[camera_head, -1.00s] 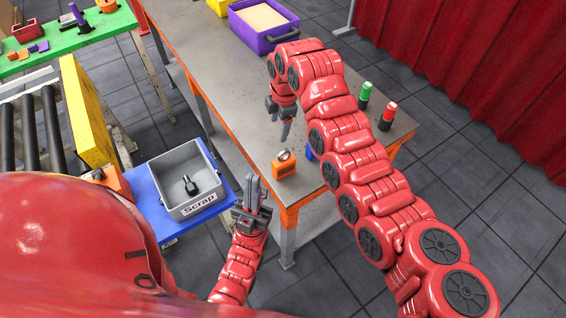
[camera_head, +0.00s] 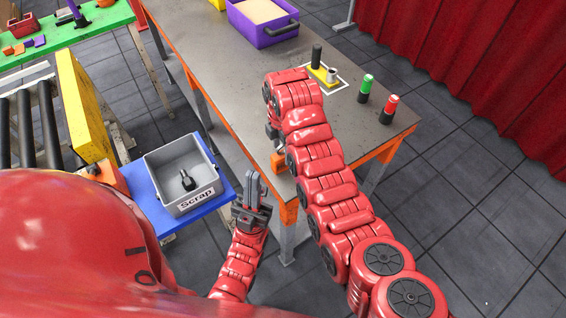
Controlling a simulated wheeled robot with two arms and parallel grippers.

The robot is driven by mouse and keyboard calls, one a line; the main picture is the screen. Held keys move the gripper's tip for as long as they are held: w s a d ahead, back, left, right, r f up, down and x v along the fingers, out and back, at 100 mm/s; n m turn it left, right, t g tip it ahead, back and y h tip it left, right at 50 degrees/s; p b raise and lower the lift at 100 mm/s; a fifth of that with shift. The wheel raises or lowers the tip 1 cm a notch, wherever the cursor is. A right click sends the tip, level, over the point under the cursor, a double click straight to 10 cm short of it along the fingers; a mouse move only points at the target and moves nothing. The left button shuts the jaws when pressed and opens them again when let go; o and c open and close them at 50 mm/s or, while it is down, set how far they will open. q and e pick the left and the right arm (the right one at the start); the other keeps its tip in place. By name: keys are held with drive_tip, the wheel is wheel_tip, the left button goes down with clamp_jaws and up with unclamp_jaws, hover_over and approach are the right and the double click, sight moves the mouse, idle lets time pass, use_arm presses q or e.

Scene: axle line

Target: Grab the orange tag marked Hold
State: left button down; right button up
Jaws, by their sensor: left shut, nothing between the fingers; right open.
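The orange tag (camera_head: 277,164) stands near the front corner of the grey workbench. Only a small part of it shows, and its lettering is hidden behind my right arm. My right gripper (camera_head: 276,142) is directly above and beside the tag, pointing down. It is open, but its fingertips are mostly hidden, and I cannot tell whether they touch the tag. My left gripper (camera_head: 253,186) is shut and empty, pointing up in front of the bench, just right of the Scrap bin.
The grey Scrap bin (camera_head: 205,197) with a dark part (camera_head: 187,180) stands on a blue shelf (camera_head: 152,203).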

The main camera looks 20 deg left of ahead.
sight(283, 160)
drive_tip(key=shift+s+f+p, duration=0.1)
drive_tip(key=shift+f+p, duration=0.25)
drive_tip(key=shift+f, duration=0.05)
wheel_tip(283, 160, down, 4)
drive_tip(key=shift+d+p, duration=0.1)
drive_tip(key=shift+p, duration=1.15)
drive_tip(key=shift+f, duration=0.45)
drive_tip(key=shift+c, duration=0.3)
clamp_jaws()
